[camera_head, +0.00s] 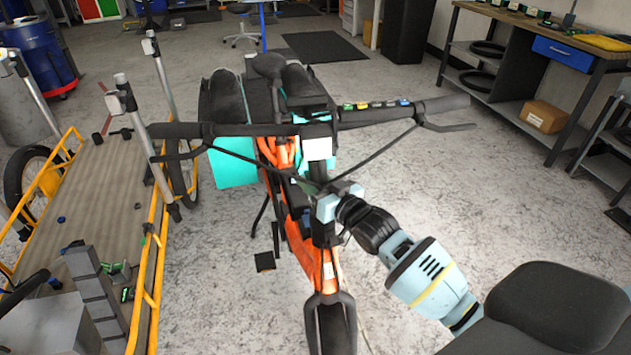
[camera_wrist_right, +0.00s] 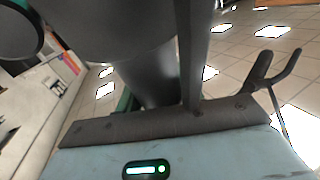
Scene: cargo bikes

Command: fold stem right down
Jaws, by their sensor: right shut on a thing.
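An orange cargo bike (camera_head: 297,222) stands upright in the middle of the head view, front wheel toward me. Its stem (camera_head: 317,165) is upright and carries the dark handlebar (camera_head: 235,130), which spans left to right. My right gripper (camera_head: 328,206) reaches in from the lower right and is shut on the stem below the handlebar. The jaws partly hide the stem there. In the right wrist view, a dark grey tube (camera_wrist_right: 150,80) rises close behind the dark jaw edge, and a brake lever (camera_wrist_right: 272,75) shows at right. My left gripper is not in view.
A yellow-railed cargo platform (camera_head: 105,190) lies to the left, with upright posts close to the handlebar's left end. A dark saddle-like shape (camera_head: 555,305) fills the lower right. A workbench (camera_head: 520,25) stands at back right. Floor right of the bike is clear.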

